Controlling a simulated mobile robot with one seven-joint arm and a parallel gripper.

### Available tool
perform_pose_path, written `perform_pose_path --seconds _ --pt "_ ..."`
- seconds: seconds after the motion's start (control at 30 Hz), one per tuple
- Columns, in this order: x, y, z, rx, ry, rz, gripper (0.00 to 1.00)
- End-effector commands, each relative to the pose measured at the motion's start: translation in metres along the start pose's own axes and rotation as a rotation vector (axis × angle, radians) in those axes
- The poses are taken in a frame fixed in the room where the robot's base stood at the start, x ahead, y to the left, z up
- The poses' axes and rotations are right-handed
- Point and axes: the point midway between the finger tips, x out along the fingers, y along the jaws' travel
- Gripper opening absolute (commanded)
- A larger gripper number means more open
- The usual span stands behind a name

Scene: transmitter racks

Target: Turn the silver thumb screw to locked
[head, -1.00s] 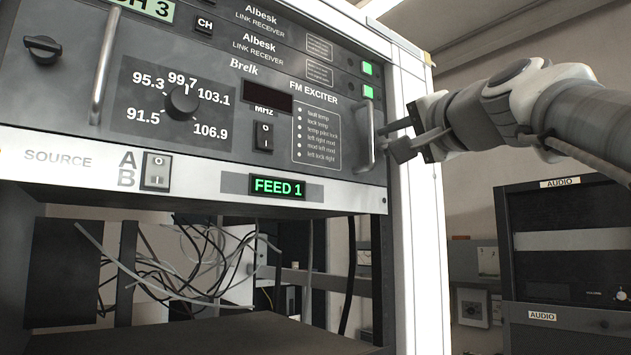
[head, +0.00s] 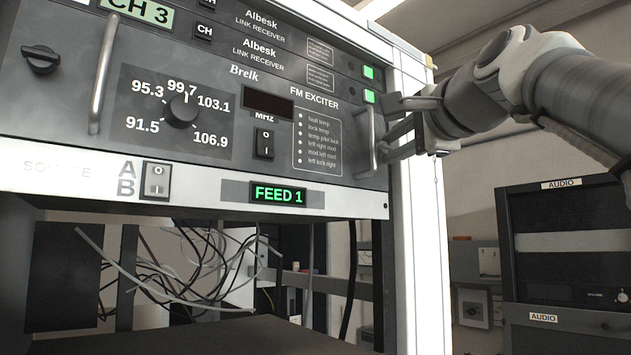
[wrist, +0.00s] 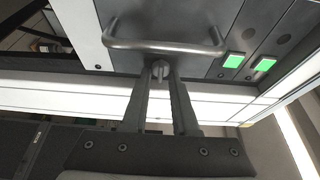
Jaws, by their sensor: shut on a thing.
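The silver thumb screw (wrist: 158,70) is a small knob on the rack's front panel, just beside the middle of the exciter's right handle (head: 365,142). In the wrist view my gripper (wrist: 160,76) has its two fingertips on either side of the screw, shut on it. In the head view my gripper (head: 388,128) reaches in from the right at the panel's right edge, one finger above the other. The screw is hidden there by the fingers and handle. I cannot read whether it stands at locked.
The metal handle also shows in the wrist view (wrist: 165,47), close to my fingertips. The white rack frame (head: 412,190) stands right behind the gripper. A dark AUDIO rack (head: 565,250) is at the right. Loose cables (head: 185,275) hang in the open bay below.

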Motion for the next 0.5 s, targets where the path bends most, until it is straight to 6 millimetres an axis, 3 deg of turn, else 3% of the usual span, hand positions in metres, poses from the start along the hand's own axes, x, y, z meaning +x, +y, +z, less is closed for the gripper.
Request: perform_pose_path --seconds 0.23,0.27,0.3,0.4,0.5 --pt "0.0001 0.0 0.0002 0.0 -0.001 0.0 0.0" --pt "0.0001 0.0 0.0002 0.0 -0.001 0.0 0.29" --pt "0.0001 0.0 0.0002 0.0 -0.001 0.0 0.36" --pt "0.0001 0.0 0.0001 0.0 -0.001 0.0 0.54" --pt "0.0001 0.0 0.0001 -0.001 -0.001 0.0 0.56"
